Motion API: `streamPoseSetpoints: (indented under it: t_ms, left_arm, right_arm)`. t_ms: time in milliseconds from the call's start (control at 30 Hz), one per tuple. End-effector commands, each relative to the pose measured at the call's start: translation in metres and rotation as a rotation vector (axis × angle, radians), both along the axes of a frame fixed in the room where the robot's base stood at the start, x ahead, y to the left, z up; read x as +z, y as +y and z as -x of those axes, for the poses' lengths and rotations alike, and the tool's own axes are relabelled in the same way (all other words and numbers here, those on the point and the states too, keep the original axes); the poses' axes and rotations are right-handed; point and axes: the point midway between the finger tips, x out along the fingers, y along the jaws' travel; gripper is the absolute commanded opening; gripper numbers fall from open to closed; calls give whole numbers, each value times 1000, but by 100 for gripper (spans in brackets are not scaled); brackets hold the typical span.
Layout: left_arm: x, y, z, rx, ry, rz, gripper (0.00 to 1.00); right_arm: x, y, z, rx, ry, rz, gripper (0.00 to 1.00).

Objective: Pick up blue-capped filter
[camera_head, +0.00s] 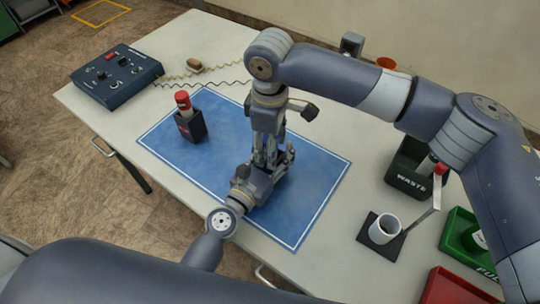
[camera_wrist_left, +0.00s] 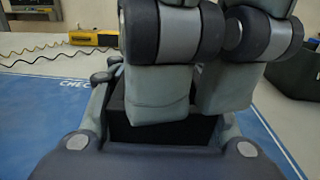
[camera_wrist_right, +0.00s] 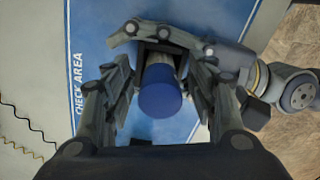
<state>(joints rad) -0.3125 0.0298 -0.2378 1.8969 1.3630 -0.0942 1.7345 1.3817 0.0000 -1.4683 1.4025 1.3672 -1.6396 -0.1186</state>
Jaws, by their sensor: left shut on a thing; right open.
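The blue-capped filter (camera_wrist_right: 160,92) shows in the right wrist view, its blue cap toward the camera between the fingers of my right gripper (camera_wrist_right: 158,100). My right gripper is open, pointing down, with a finger on each side of the cap. My left gripper (camera_wrist_left: 160,115) is shut on a black holder (camera_wrist_left: 150,130), in which the filter appears to stand. In the head view, both grippers meet over the blue mat (camera_head: 310,190) and hide the filter. My right gripper's fingers fill the upper left wrist view.
A red-capped piece (camera_head: 183,101) stands in another black holder (camera_head: 190,126) on the mat's left. A control box (camera_head: 116,76) is at the far left. To the right are a waste bin (camera_head: 412,182), a white cup (camera_head: 384,229), a green tray (camera_head: 455,236) and a red tray (camera_head: 455,288).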

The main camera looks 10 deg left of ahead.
Motion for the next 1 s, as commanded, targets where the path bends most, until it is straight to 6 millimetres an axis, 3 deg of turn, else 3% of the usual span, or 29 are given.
streamPoseSetpoints:
  t_ms: [233, 400, 467, 767, 867, 1000]
  left_arm:
    - [0, 0, 0, 0, 0, 0, 13]
    - [0, 0, 0, 0, 0, 0, 13]
    - [0, 0, 0, 0, 0, 0, 13]
    - [0, 0, 0, 0, 0, 0, 12]
    - [0, 0, 0, 0, 0, 0, 12]
    - [0, 0, 0, 0, 1, 0, 12]
  right_arm:
    - [-2, 0, 0, 0, -1, -1, 52]
    - [-2, 0, 0, 0, -1, -1, 14]
    - [-2, 0, 0, 0, -1, -1, 4]
    - [0, 0, 0, 0, -1, -1, 4]
    - [8, 1, -1, 0, -3, -3, 4]
    - [33, 1, -1, 0, -4, -5, 4]
